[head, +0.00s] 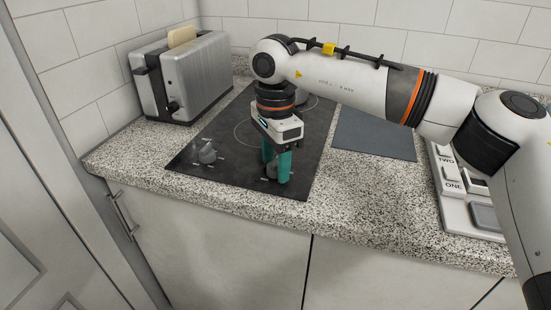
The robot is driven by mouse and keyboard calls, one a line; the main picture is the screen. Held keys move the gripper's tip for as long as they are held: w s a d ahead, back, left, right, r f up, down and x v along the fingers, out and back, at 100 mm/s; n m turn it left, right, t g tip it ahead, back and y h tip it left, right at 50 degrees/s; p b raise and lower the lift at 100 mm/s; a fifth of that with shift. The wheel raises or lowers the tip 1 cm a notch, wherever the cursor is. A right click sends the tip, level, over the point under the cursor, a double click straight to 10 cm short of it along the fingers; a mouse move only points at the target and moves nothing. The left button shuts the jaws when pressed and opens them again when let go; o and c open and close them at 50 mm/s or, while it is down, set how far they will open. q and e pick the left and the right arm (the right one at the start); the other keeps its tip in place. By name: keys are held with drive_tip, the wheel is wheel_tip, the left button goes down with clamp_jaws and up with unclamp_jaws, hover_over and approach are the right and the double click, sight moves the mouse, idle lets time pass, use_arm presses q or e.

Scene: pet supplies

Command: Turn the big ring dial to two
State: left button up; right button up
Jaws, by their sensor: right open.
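A black cooktop (190,170) is set in the speckled counter and carries two grey knobs near its front edge. The left knob (208,152) stands clear, with pale marks around it. The right knob (271,172) is partly hidden by the teal fingers of my right gripper (276,165). That gripper points down and is open, its fingers around or just above this knob; I cannot tell whether they touch it. Thin ring outlines show on the cooktop, partly covered by my arm. I cannot read the dial settings or tell which knob serves the big ring. My left gripper is not in view.
A silver toaster (205,75) with a slice of bread (182,37) stands at the back left. A dark grey mat (372,135) lies right of the cooktop. A white panel with "TWO" and "ONE" blocks (453,185) sits at the right. The front counter (370,215) is clear.

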drive_tip(key=c, duration=1)
